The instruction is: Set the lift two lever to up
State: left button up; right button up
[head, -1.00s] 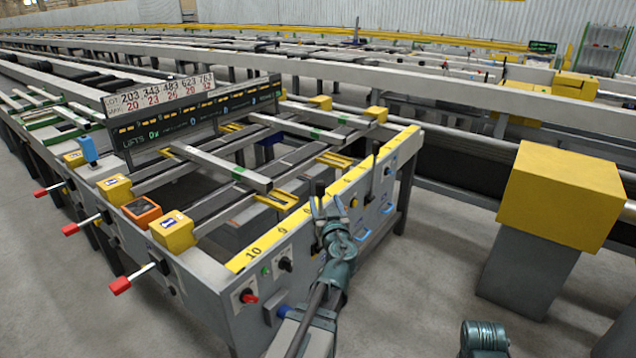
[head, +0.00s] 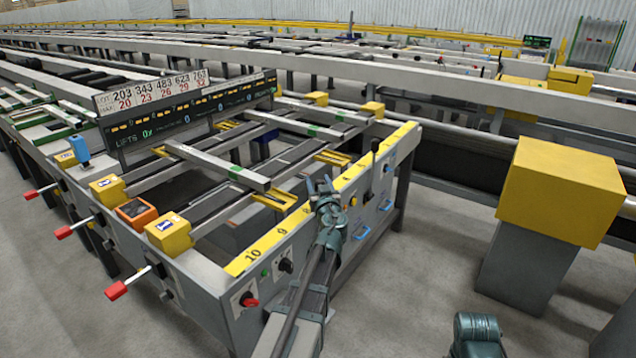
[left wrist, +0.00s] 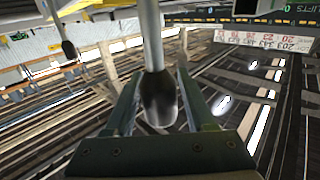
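My left gripper (head: 323,184) is at the yellow-topped end panel of the table, over its edge. In the left wrist view its two fingers (left wrist: 158,88) are apart, one on each side of a lever's black knob (left wrist: 158,100) on a metal rod. I cannot tell whether they touch it. In the head view the gripper hides this lever. A second black-knobbed lever (head: 375,147) stands farther along the panel and shows in the left wrist view (left wrist: 68,48). No lever label is legible, so I cannot tell which is lift two.
The yellow strip (head: 253,257) carries numbers. The panel has a red knob (head: 249,300), a black knob (head: 286,266) and blue handles. Red-handled levers (head: 117,290) stick out on the left. A yellow box on a grey post (head: 560,190) stands right, with bare floor between.

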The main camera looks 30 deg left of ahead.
pick_arm(q)
grip_shut()
dwell(1.1)
